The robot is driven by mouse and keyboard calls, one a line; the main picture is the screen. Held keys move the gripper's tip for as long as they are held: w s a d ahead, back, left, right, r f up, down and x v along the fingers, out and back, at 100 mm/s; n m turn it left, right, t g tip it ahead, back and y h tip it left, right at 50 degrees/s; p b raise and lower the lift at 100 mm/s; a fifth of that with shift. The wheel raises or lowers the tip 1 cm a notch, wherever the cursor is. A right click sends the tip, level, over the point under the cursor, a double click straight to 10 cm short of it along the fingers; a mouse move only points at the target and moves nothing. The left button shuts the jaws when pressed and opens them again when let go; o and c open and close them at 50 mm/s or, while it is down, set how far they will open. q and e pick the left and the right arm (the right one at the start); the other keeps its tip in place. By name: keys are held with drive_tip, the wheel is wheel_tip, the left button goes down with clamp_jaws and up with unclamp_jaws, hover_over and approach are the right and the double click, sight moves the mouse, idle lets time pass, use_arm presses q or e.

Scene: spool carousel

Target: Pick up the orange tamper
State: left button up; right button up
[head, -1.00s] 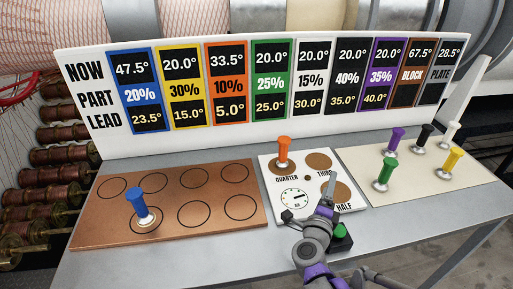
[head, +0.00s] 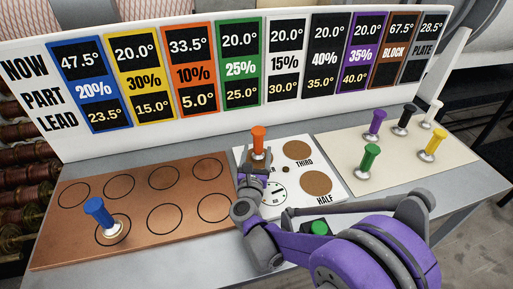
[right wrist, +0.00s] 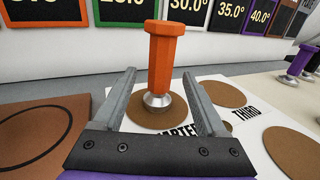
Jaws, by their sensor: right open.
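The orange tamper (head: 259,139) stands upright on the brown "QUARTER" disc of the white panel at the table's middle. In the right wrist view the orange tamper (right wrist: 163,62) rises straight ahead, with its silver foot on the disc. My right gripper (head: 257,168) is just in front of it in the head view. In the right wrist view its two fingers (right wrist: 163,95) are apart, one on each side of the tamper's lower part as seen from behind, and they hold nothing. I cannot tell whether the tamper is between the fingertips or just beyond them. My left gripper is not in view.
A blue tamper (head: 100,214) stands on the copper board (head: 60,256) at left. Green (head: 369,160), purple, black, yellow and white tampers stand on the cream board (head: 335,150) at right. A sign (head: 55,145) stands behind. A green button (head: 319,228) lies near my right arm.

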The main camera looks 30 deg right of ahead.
sight(259, 139)
drive_tip(key=x, duration=0.6)
drive_tip(key=shift+w+d+f, duration=0.15)
drive_tip(key=shift+w+d, duration=0.1)
drive_tip(key=shift+w, duration=0.05)
clamp_jaws()
